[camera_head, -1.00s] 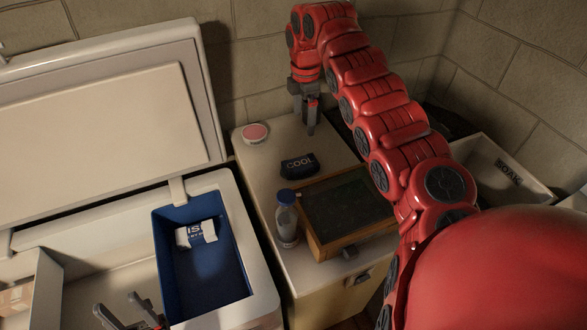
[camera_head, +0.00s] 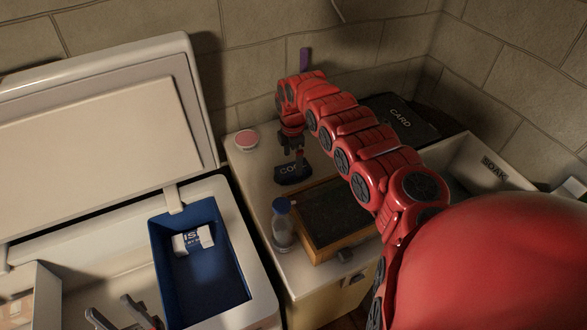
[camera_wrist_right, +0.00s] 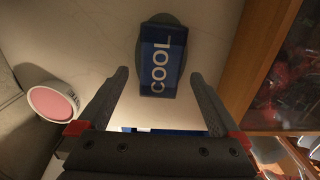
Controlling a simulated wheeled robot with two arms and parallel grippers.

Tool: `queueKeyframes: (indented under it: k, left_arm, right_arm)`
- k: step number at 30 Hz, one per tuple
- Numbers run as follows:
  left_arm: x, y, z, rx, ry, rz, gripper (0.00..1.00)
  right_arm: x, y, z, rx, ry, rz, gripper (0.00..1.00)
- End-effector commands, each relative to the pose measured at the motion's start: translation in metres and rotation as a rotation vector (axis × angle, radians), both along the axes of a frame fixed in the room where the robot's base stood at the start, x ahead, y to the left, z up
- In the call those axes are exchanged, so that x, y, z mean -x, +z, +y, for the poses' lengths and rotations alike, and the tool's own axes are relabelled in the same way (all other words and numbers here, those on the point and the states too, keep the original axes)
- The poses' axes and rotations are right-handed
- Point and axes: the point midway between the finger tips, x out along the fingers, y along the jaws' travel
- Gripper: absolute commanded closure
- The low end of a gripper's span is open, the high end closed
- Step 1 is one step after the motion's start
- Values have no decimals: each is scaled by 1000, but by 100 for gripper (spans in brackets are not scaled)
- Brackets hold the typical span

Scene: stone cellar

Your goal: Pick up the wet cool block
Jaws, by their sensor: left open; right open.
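The cool block (camera_head: 290,173) is a small dark blue block marked COOL, lying on the pale cabinet top. In the right wrist view the block (camera_wrist_right: 162,62) sits ahead of my fingers, roughly centred between them, with a dark rounded piece under or around its blue face. My right gripper (camera_head: 292,152) is open and empty, above the block and partly hiding its lettering. Its two fingers also show in the wrist view (camera_wrist_right: 160,77). I cannot tell whether the block is wet. My left gripper (camera_head: 125,314) is open and empty at the bottom left, over the chest.
A wooden-framed dark box (camera_head: 333,215) and a blue-capped bottle (camera_head: 283,228) stand close by. A pink-topped round tub (camera_head: 247,140) is at left. The open chest holds a blue bin (camera_head: 205,285). A SOAK basin (camera_head: 492,168) and CARD item (camera_head: 402,117) lie at right.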

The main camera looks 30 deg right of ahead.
Motion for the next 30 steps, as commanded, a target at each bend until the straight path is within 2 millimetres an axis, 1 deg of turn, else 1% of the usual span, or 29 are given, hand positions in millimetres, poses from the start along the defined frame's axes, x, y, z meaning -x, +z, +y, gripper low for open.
queueKeyframes:
  k: [1,4,6,9,12,18,20,21,26,30]
  left_arm:
    - [0,9,0,0,0,0,50]
    - [0,16,0,0,0,0,50]
    - [0,16,0,0,0,0,50]
    - [0,17,0,0,0,0,50]
    - [0,17,0,0,0,0,50]
    - [0,16,0,0,0,0,50]
    - [0,17,0,0,0,0,50]
    - [0,17,0,0,0,0,50]
    - [0,17,0,0,0,0,50]
    - [0,17,0,0,0,0,50]
  right_arm:
    - [2,-4,1,-4,2,7,0]
    - [3,-18,1,-5,1,8,0]
    - [2,-29,0,-4,1,5,0]
    - [2,-39,-1,-3,0,4,0]
    - [1,-42,-2,0,0,2,0]
    - [1,-43,-2,0,0,2,0]
    - [2,-43,-2,0,0,2,11]
    - [2,-43,-2,0,0,2,18]
    - [2,-43,-2,0,0,3,47]
    - [2,-43,-2,0,0,3,72]
